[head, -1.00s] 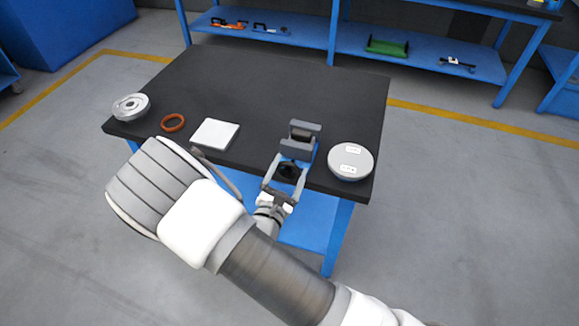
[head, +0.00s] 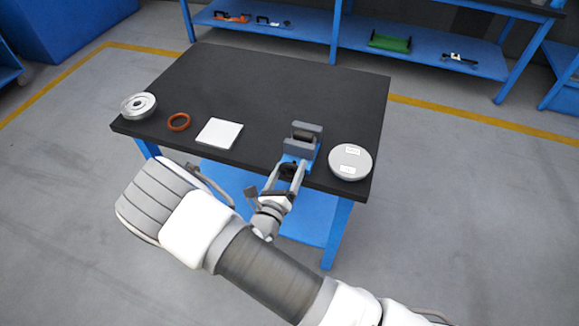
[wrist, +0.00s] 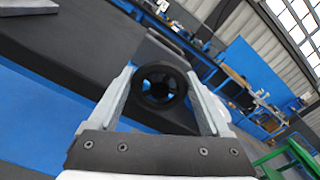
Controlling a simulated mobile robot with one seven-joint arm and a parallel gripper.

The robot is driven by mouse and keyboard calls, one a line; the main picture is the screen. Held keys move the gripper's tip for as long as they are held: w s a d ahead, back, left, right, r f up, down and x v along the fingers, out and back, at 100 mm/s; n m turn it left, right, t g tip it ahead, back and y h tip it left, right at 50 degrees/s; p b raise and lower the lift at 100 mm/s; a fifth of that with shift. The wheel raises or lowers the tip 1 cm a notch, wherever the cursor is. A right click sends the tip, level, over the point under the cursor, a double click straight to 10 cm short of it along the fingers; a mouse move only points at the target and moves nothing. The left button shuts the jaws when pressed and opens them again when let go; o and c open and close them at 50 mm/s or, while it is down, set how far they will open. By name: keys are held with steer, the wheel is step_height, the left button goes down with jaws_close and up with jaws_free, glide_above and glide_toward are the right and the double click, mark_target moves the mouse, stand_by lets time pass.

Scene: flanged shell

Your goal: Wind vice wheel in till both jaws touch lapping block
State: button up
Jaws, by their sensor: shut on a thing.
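The vice (head: 300,158), blue with grey jaws, stands at the front edge of the black bench top. A dark lapping block (head: 303,137) sits between its far jaw (head: 307,127) and near jaw (head: 297,149). At this size I cannot tell whether both jaws touch it. The black vice wheel (wrist: 181,86) faces me on the vice's front side. My gripper (head: 287,172) is shut on the wheel, with one finger on each side of its rim in the wrist view. In the head view the fingers partly hide the wheel.
A round grey flanged part with white labels (head: 350,161) stands close to the right of the vice. A white square plate (head: 219,133), an orange ring (head: 178,121) and a metal flanged piece (head: 139,105) lie to the left. The back of the bench top (head: 270,80) is clear.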

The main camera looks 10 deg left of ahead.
steer(key=shift+a+n+p, duration=0.1)
steer(key=shift+n+p, duration=0.2)
steer(key=shift+n, duration=0.7)
steer(key=o, duration=1.2)
steer(key=shift+s, duration=0.1)
steer(key=s, duration=0.5)
steer(key=s+a, duration=0.1)
steer(key=s, duration=1.1)
steer(key=shift+s+a, duration=0.15)
